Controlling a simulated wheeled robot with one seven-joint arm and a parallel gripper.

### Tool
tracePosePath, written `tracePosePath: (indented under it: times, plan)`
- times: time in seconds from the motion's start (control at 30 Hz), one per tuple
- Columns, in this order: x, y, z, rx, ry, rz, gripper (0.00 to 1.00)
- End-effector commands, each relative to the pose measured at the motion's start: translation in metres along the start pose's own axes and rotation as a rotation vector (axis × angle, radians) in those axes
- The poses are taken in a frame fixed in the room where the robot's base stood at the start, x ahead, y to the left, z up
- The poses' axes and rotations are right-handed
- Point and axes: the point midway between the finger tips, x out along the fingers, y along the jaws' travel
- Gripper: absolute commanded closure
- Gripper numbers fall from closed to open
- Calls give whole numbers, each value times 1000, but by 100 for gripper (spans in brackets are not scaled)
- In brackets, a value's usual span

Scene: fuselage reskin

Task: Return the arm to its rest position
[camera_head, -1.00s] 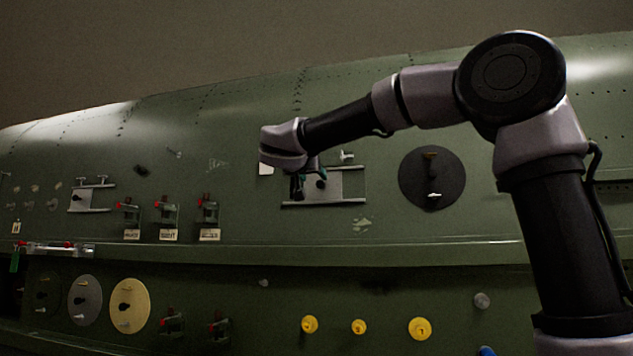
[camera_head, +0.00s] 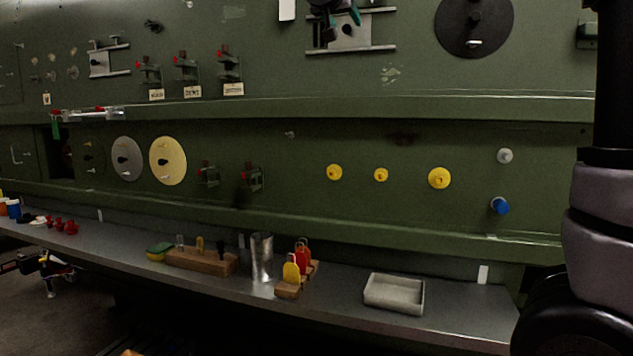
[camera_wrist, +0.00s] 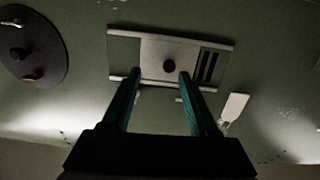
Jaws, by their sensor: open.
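My gripper (camera_wrist: 158,85) is open in the wrist view, with two green fingers spread apart and nothing between them. A sliding panel (camera_wrist: 195,50) with a dark round knob (camera_wrist: 169,66) and two pale rails lies beyond the fingertips; the knob shows between and above them, and I cannot tell the exact gap. In the head view the gripper (camera_head: 338,22) shows only in part at the top edge, in front of the same panel (camera_head: 350,40). Most of my arm is out of that picture; its lower part stands at the right edge.
A black disc (camera_head: 474,22) is right of the panel. A ledge (camera_head: 300,110) crosses the green fuselage. Yellow knobs (camera_head: 439,178) and a blue knob (camera_head: 500,206) stick out lower down. The shelf (camera_head: 340,318) holds a grey tray (camera_head: 394,307), a metal cup (camera_head: 262,272) and wooden blocks (camera_head: 200,262).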

Motion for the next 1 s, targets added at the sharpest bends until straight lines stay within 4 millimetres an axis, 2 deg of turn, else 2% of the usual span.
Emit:
tracePosePath:
  times: [0.1, 0.17, 0.23, 0.3, 0.4, 0.5, 0.6, 0.7, 0.83, 1.0]
  plan:
    - [14, 54, 40, -56, -158, 43, 40]
    - [16, 88, 70, -87, -271, 57, 40]
    - [12, 126, 109, -111, -413, 59, 40]
    - [0, 160, 147, -116, -548, 44, 40]
    - [-25, 198, 198, -89, -718, -1, 40]
    - [-56, 223, 243, -23, -850, -67, 40]
    - [-87, 236, 278, 69, -934, -142, 40]
    - [-110, 240, 302, 163, -968, -209, 40]
    - [-128, 239, 319, 255, -974, -268, 40]
    - [-135, 237, 326, 303, -968, -297, 40]
